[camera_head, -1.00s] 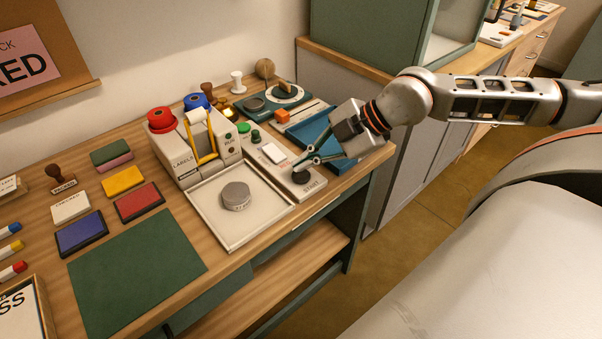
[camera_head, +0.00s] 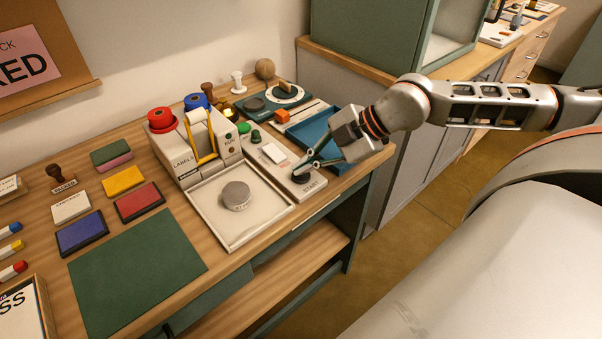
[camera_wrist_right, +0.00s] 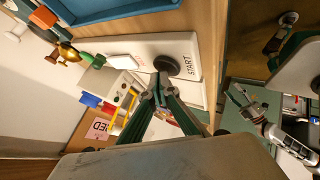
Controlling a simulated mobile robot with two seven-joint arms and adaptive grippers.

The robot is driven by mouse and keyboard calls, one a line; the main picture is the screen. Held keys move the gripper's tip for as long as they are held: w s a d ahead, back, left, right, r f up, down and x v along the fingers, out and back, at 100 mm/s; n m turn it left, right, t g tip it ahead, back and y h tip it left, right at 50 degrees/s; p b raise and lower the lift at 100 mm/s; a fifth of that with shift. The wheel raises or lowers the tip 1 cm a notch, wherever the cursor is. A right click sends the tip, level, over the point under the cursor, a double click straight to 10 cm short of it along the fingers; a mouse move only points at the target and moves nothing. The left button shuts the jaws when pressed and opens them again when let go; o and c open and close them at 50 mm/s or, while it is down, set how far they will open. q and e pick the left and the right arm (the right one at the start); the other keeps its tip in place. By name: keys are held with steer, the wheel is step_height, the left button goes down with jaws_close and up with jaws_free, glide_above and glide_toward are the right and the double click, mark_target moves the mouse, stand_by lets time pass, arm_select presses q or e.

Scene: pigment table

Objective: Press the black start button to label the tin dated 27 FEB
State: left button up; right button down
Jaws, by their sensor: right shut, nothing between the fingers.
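The black start button (camera_head: 302,177) sits on a pale panel marked START at the right of the label machine (camera_head: 190,150). It also shows in the right wrist view (camera_wrist_right: 167,65). My right gripper (camera_head: 296,168) is shut and empty, with its fingertips (camera_wrist_right: 161,79) right at the button's edge; I cannot tell whether they touch or press it. A round grey tin (camera_head: 236,194) stands on the machine's white tray (camera_head: 246,233); its date is too small to read. What seems to be my left gripper (camera_wrist_right: 240,97) shows small in the right wrist view, its fingers unclear.
A blue tray (camera_head: 318,128) lies behind the button panel, under my right gripper's side. A white block (camera_head: 273,153) and a green knob (camera_head: 255,137) sit near the button. Ink pads and a green mat (camera_head: 138,270) lie to the left.

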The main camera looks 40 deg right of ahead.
mark_target(305, 175)
steer(key=shift+f, duration=0.45)
stand_by(0.5)
steer(key=shift+r, duration=0.1)
arm_select(q)
steer(key=shift+w+r+p, duration=0.35)
steer(key=shift+r+p, duration=0.1)
steer(key=shift+r, duration=0.35)
arm_select(e)
steer(key=shift+r, duration=1.35)
steer(key=shift+r+p, duration=0.95)
steer(key=shift+r, duration=1.15)
arm_select(q)
steer(key=r, duration=0.1)
steer(key=w+r, duration=0.1)
steer(key=r, duration=0.1)
steer(key=shift+w+t, duration=0.2)
steer(key=shift+t, duration=0.1)
steer(key=shift+d, duration=0.1)
arm_select(e)
steer(key=shift+s, duration=0.1)
